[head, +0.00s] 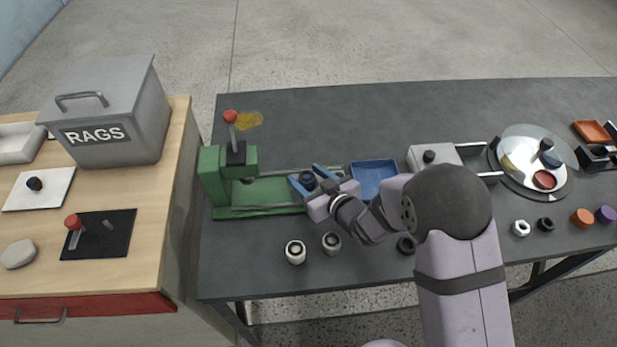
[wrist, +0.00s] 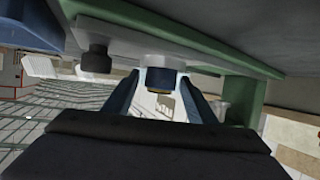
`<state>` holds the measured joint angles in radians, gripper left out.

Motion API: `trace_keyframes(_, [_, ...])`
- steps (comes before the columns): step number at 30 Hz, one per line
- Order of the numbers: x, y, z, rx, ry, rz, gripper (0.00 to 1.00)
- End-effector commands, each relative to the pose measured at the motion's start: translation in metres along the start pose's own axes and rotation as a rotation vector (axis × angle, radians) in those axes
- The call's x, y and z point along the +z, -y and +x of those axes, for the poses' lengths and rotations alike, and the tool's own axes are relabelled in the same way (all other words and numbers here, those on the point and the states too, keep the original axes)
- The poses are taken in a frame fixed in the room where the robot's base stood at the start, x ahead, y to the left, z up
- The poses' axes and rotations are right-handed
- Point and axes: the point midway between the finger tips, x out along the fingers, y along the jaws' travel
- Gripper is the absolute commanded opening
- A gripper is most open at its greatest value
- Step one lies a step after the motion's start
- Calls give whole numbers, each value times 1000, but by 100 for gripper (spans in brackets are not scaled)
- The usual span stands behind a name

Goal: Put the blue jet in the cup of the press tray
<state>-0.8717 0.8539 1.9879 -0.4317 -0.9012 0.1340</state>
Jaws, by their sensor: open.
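The green press (head: 209,178) with a red-knobbed lever stands at the left of the dark table, its green rails running right. My gripper (head: 308,179) is over the right end of the rails, its two blue fingers open. The dark blue jet (head: 307,178) shows between the fingers. In the wrist view the jet (wrist: 160,78) sits at the round pale cup (wrist: 166,62) of the press tray (wrist: 122,42), between the spread fingers (wrist: 162,98), with gaps at its sides. I cannot tell how deep it sits. My gripper and arm hide most of the tray in the head view.
A blue tray (head: 374,178) lies just right of my gripper. A grey box (head: 432,156) and a round mirrored plate (head: 520,145) are further right. A grey rags bin (head: 110,110) is left.

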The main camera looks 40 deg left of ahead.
Motion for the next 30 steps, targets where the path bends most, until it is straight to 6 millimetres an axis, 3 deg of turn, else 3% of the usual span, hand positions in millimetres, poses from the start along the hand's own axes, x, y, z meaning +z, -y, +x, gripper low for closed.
trace_keyframes(8, [-3,0,-9,0,-1,0,52])
trace_keyframes(24, [-3,-1,-92,2,-1,0,52])
trace_keyframes(30, [-3,-1,-114,1,-1,0,52])
